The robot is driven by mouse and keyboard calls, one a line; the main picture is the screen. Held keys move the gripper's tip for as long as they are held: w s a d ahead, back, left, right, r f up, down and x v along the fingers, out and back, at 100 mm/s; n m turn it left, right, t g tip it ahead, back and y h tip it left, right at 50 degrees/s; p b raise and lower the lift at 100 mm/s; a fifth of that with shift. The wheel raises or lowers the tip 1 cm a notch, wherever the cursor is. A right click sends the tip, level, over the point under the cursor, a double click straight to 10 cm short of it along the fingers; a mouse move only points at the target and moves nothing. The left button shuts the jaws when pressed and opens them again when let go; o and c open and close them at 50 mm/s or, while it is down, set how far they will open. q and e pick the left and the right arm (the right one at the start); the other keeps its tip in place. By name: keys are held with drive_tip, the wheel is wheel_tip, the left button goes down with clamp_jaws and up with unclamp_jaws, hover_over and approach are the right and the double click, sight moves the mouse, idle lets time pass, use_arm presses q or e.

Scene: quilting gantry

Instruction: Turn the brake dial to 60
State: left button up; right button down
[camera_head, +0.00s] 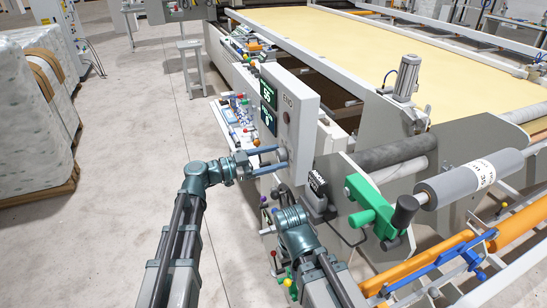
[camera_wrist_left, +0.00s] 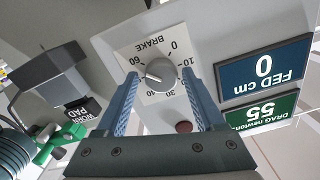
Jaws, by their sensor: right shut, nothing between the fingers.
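The round grey brake dial (camera_wrist_left: 160,71) shows upside down on its white plate in the left wrist view. Its scale labels 0, 10, 30, 40 and 60 can be read. Its pale pointer mark seems to point left and slightly down, between 40 and 60. My left gripper (camera_head: 283,159) is open at the panel, with its blue fingers on both sides of the dial plate. Whether they touch the dial cannot be told. My right gripper (camera_head: 292,214) is lower, near the black worn-pad device, shut and empty; its fingers are hard to make out.
The drag display (camera_wrist_left: 265,113) reads 55 and the fed display (camera_wrist_left: 264,66) reads 0. A black device labelled worn pad (camera_head: 318,190) and a green bracket (camera_head: 368,200) stand right of the panel. Rollers and the yellow bed (camera_head: 400,55) lie beyond. Open floor is at left.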

use_arm(q)
drive_tip(key=shift+o, duration=0.4)
drive_tip(key=v, duration=1.4)
drive_tip(key=shift+d, duration=0.2)
drive_tip(key=s+d+f+n+g+y, duration=0.3)
drive_tip(key=s+d+f+y, duration=0.15)
drive_tip(key=f, duration=0.25)
drive_tip(key=s+d+f+n+g+y, duration=0.2)
drive_tip(key=s+d+f+g+y, duration=0.1)
drive_tip(key=s+d+f, duration=0.4)
drive_tip(key=s+a+f+n+g+y, duration=0.1)
drive_tip(key=s+a+f+n+y, duration=0.3)
drive_tip(key=s+f+n+y, duration=0.3)
drive_tip(key=shift+a+f+n+y, duration=0.3)
drive_tip(key=shift+f+n+y, duration=0.15)
drive_tip(key=shift+y, duration=1.3)
